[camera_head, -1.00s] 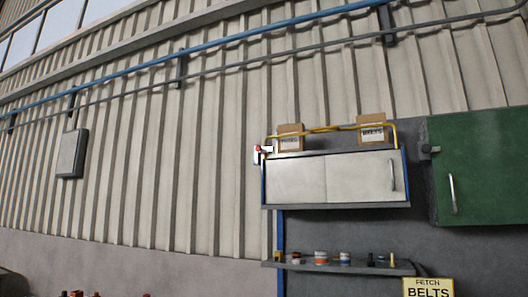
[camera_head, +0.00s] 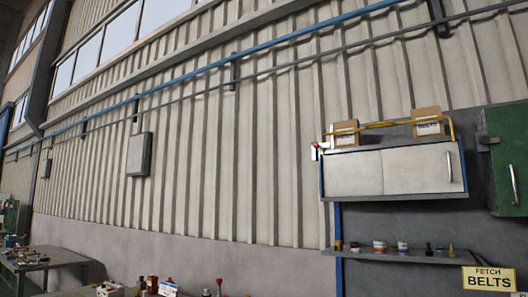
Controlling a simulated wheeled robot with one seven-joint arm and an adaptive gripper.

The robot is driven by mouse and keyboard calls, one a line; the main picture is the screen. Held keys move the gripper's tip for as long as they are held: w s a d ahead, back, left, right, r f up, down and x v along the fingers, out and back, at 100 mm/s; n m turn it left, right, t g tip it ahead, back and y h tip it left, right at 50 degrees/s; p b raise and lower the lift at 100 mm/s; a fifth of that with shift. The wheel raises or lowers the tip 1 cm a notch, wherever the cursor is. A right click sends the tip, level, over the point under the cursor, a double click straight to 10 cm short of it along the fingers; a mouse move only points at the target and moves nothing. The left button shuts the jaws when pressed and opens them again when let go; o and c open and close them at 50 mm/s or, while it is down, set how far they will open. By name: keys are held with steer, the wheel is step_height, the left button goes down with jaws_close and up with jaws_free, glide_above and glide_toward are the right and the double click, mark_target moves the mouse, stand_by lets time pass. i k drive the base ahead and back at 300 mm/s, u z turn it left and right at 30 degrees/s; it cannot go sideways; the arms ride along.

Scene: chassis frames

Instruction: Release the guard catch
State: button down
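A yellow bar (camera_head: 390,126) runs along the top of a wall cabinet (camera_head: 395,172) with pale doors, in front of two brown boxes (camera_head: 346,133) (camera_head: 428,122) marked BELTS. At the bar's left end is a small white and red fitting (camera_head: 317,151), at the cabinet's upper left corner. It may be the guard catch, but it is too small to tell. The bar looks lowered across the boxes. My gripper is not in view.
A narrow shelf (camera_head: 400,255) with small jars is below the cabinet. A green cabinet (camera_head: 508,158) is at the right edge. A sign (camera_head: 490,279) reads FETCH BELTS. A cluttered workbench (camera_head: 45,258) stands at lower left. A grey wall box (camera_head: 139,154) hangs left of centre.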

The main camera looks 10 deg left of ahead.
mark_target(316, 145)
steer(key=u, duration=0.25)
steer(key=k, duration=0.3)
steer(key=u, duration=0.85)
steer(key=i, duration=1.95)
steer(key=z, duration=1.05)
steer(key=i, duration=0.7)
steer(key=z, duration=0.7)
